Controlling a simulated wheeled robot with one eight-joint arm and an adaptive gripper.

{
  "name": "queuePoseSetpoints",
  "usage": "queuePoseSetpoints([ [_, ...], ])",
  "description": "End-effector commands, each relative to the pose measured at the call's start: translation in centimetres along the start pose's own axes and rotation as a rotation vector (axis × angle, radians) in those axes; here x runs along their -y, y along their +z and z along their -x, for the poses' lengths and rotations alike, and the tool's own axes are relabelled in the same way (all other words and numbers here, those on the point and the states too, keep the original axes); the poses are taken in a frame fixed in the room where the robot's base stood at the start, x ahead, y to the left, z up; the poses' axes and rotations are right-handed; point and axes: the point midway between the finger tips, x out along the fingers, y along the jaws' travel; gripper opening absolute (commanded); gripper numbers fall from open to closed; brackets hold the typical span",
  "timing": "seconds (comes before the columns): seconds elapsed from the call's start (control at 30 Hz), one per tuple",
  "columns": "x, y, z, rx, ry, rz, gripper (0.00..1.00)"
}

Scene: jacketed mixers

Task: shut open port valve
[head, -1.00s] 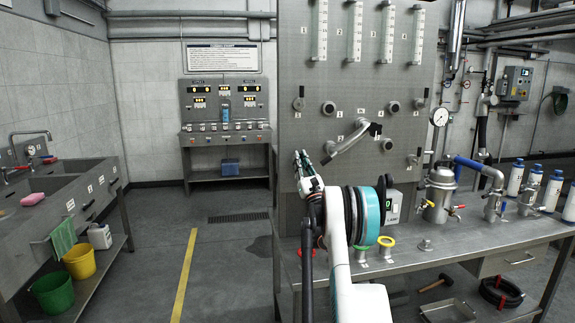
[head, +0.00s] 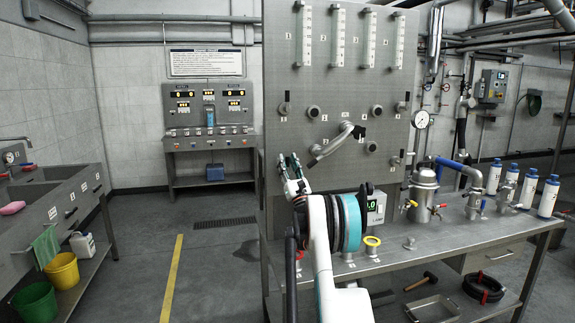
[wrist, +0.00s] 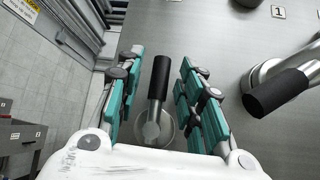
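A grey steel panel (head: 330,85) carries several small valves and knobs. In the wrist view a valve handle with a black grip (wrist: 161,77) sits between the fingers of my gripper (wrist: 158,85). The fingers are spread, with gaps to the handle on both sides. The handle's round base (wrist: 155,130) shows nearer my palm. In the head view my gripper (head: 289,163) is in front of the panel's lower left, and this valve is hidden behind it. I cannot tell which port is open. A lever-handled valve (head: 284,107) is at the panel's upper left.
A large curved pipe arm (head: 332,147) with a black end juts from the panel; it shows close on the right in the wrist view (wrist: 285,90). A steel bench (head: 450,235) bears a metal pot (head: 423,195) and bottles (head: 548,195).

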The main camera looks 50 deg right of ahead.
Motion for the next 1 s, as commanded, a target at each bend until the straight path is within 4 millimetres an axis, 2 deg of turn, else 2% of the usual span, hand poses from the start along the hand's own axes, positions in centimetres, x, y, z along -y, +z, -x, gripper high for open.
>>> queuePoseSetpoints([
  [0.13, 0.0, 0.0, 0.2, 0.000, 0.000, 0.000, 0.35],
  [0.27, 0.0, 0.0, 1.6, 0.000, 0.000, 0.001, 0.35],
  [0.7, 0.0, 0.0, 9.9, 0.000, 0.000, 0.000, 0.35],
  [0.83, 0.1, 0.0, 11.3, 0.000, 0.000, 0.000, 0.35],
  [1.0, 0.0, 0.0, 12.0, 0.000, 0.000, 0.000, 0.35],
])
